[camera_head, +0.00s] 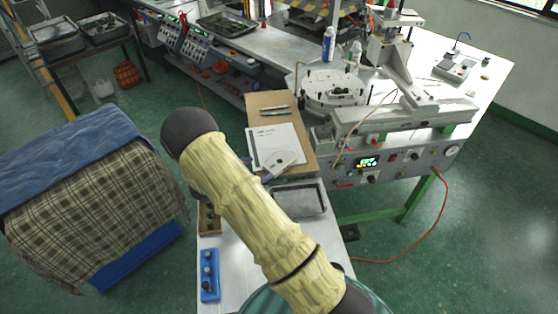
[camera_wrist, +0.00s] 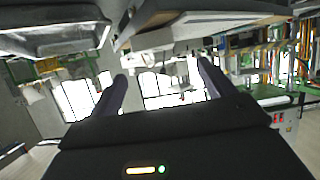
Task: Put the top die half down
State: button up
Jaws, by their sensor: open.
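A pale grey, flat piece with a small hole (camera_head: 284,159), which looks like a die half, lies at the lower end of the white sheet on the brown board (camera_head: 262,102). I cannot tell for sure whether it is the top half. My gripper (camera_wrist: 160,82) shows in the wrist view with two dark fingers spread apart and nothing clearly held between them. In the head view my own arm hides most of the gripper. A board edge (camera_wrist: 205,18) runs across the top of the wrist view, close beyond the fingers.
A grey metal tray (camera_head: 300,200) lies just below the board. A blue holder (camera_head: 209,275) with small knobs stands at the bench's lower left. The injection machine (camera_head: 390,150) and a round white fixture (camera_head: 335,92) stand to the right. Blue-white bottles (camera_head: 328,45) stand behind.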

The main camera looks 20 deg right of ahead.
aim_at(278, 163)
jog(key=shift+p+x, duration=0.6)
jog(key=shift+x, duration=1.65)
jog(key=shift+w+d+f+p, duration=0.1)
jog(key=shift+w+d+p, duration=0.1)
jog(key=shift+d+p, duration=0.15)
jog(key=p+x, duration=0.1)
jog(key=x, duration=0.1)
jog(key=p+x, duration=0.1)
jog(key=x, duration=0.1)
jog(key=shift+s+d+p, duration=0.15)
jog(key=shift+s+p, duration=0.15)
jog(key=shift+s, duration=0.1)
jog(key=shift+w+d+f, duration=0.1)
jog(key=shift+d+f, duration=0.1)
jog(key=shift+f, duration=0.05)
jog(key=shift+a, duration=0.15)
jog(key=shift+w, duration=0.1)
jog(key=c, duration=1.3)
jog(key=shift+r, duration=0.1)
jog(key=shift+c, duration=0.2)
